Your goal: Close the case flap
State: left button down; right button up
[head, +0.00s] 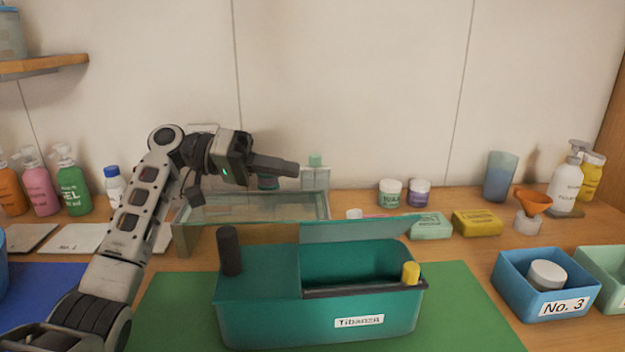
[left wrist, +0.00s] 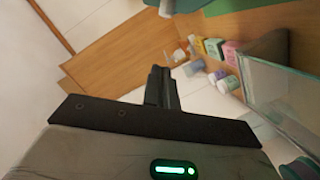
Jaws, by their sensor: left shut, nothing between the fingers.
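The teal case (head: 270,322), labelled "Tibanza", stands on a green mat. Its flap (head: 360,231) is raised at the back of the right-hand compartment, which is open. A dark cylinder (head: 229,251) stands upright on the covered left part. A small yellow cylinder (head: 411,273) stands at the right front corner. My left gripper (head: 297,169) is above and behind the case, near the glass shelf, pointing right and apart from the flap. Its fingers are together and empty; they also show in the left wrist view (left wrist: 160,76). My right gripper is out of view.
A glass-topped stand (head: 255,207) is just behind the case. Jars (head: 390,193), a mint box (head: 431,226) and a yellow bar (head: 477,223) lie behind right. A blue "No. 3" bin (head: 510,282) is at the right. The mat (head: 460,315) right of the case is clear.

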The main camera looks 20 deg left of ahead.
aim_at(354, 222)
pick_arm(q)
jog(key=d+f+p, duration=0.1)
jog(key=d, duration=0.2)
jog(key=d+f+p, duration=0.1)
jog(key=d+p, duration=0.1)
jog(key=d, duration=0.1)
jog(key=d+f+p, duration=0.1)
jog(key=d+p, duration=0.1)
jog(key=d, duration=0.1)
jog(key=shift+s+d+f, duration=0.25)
jog(key=shift+s+d, duration=0.05)
jog(key=shift+d, duration=0.05)
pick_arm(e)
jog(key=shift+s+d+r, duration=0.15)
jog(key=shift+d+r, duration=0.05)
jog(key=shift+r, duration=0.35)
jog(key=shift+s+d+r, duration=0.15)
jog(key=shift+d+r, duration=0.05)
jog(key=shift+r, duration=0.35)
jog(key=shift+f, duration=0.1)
